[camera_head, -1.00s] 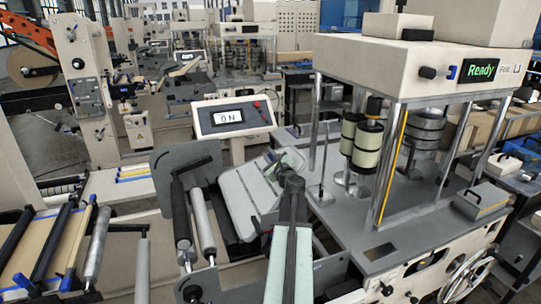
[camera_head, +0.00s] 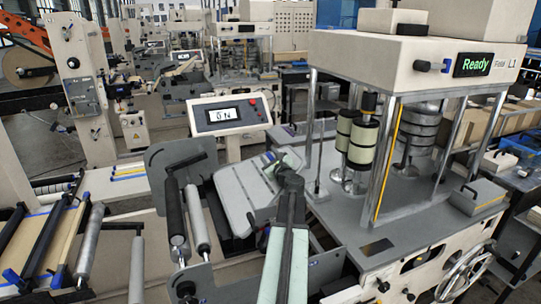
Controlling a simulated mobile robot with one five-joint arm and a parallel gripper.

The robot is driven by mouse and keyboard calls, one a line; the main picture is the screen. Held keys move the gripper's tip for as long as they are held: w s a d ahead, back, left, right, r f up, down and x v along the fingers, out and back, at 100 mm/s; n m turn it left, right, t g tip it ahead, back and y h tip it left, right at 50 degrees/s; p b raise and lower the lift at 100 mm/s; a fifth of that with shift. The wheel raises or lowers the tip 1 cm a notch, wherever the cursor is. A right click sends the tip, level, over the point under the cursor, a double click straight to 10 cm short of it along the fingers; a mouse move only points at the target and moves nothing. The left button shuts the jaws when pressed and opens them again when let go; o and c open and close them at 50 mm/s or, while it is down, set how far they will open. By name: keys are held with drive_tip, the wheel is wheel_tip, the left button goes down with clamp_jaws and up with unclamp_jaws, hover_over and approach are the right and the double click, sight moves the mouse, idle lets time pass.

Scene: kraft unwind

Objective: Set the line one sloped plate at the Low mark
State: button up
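The sloped plate (camera_head: 240,203) is a pale grey tilted panel left of centre, low on the near side of a machine whose screen (camera_head: 472,64) reads "Ready", with "L1" lettered beside it. A dark slot or mark shows on the plate's face; I cannot read a Low mark. My arm rises from the bottom centre and reaches over the plate's right side. My gripper (camera_head: 277,163) is at its far end, by the plate's upper right edge. Its fingers are mostly hidden behind the wrist, so I cannot tell whether it touches the plate or holds anything.
A control box (camera_head: 226,115) with a display stands behind the plate. Rollers (camera_head: 198,220) and a dark grey side panel (camera_head: 170,160) are close on its left. Metal posts and cream-green cylinders (camera_head: 363,140) stand to the right. A handwheel (camera_head: 466,272) is at lower right.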

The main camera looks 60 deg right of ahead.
drive_tip(key=v, duration=0.8)
drive_tip(key=shift+d, duration=0.1)
